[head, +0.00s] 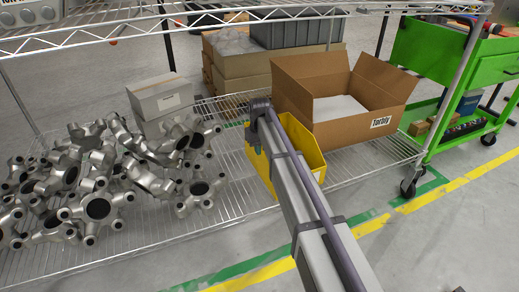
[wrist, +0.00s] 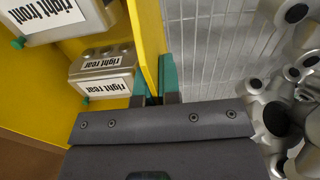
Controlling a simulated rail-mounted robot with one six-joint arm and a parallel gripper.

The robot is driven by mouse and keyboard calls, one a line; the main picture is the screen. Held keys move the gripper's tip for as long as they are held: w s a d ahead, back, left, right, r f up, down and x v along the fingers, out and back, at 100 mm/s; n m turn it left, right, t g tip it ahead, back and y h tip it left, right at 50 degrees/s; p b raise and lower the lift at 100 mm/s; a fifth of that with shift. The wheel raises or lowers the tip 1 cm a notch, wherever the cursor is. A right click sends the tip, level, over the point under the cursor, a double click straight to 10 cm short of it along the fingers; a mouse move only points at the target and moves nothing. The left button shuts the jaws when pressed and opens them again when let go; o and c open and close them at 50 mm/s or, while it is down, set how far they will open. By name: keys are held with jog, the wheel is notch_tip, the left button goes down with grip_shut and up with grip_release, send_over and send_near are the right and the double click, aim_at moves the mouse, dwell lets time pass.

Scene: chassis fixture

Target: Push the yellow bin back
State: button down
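The yellow bin (head: 306,146) stands on the wire shelf, left of and partly in front of an open cardboard box. My arm covers part of it in the head view. In the wrist view, the yellow bin (wrist: 147,30) holds grey parts with white labels reading "right front" (wrist: 58,14) and "right rear" (wrist: 102,74). My gripper (wrist: 155,85) has its teal fingers on either side of the bin's thin wall, close together, with the wall filling the gap. The fingertips are hidden behind my arm in the head view.
Several silver castings (head: 98,208) are heaped on the shelf (head: 228,208) to the left. A cardboard box (head: 344,128) stands close to the bin's right. A small whitish box (head: 160,98) is behind left. A green cart (head: 430,58) stands at the right.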

dwell(0.3)
jog(key=w+a, duration=0.3)
jog(key=w, duration=0.6)
jog(key=shift+w+a, duration=0.15)
jog(key=shift+w, duration=0.15)
jog(key=c, duration=1.2)
grip_release()
jog(key=shift+c, duration=0.2)
notch_tip(320, 180, up, 11)
jog(key=p, duration=1)
jog(key=shift+p, duration=0.4)
jog(key=shift+f, duration=0.1)
jog(key=s+d+m, duration=0.1)
jog(key=s+d, duration=0.4)
jog(key=s, duration=1)
jog(key=s+d+m, duration=0.2)
jog(key=s+d, duration=0.2)
jog(key=s, duration=1)
jog(key=s+d+m, duration=0.1)
jog(key=s+d, duration=0.4)
jog(key=s, duration=1)
notch_tip(320, 180, up, 37)
jog(key=w+p, duration=0.1)
jog(key=p, duration=3.6)
jog(key=shift+d, duration=0.35)
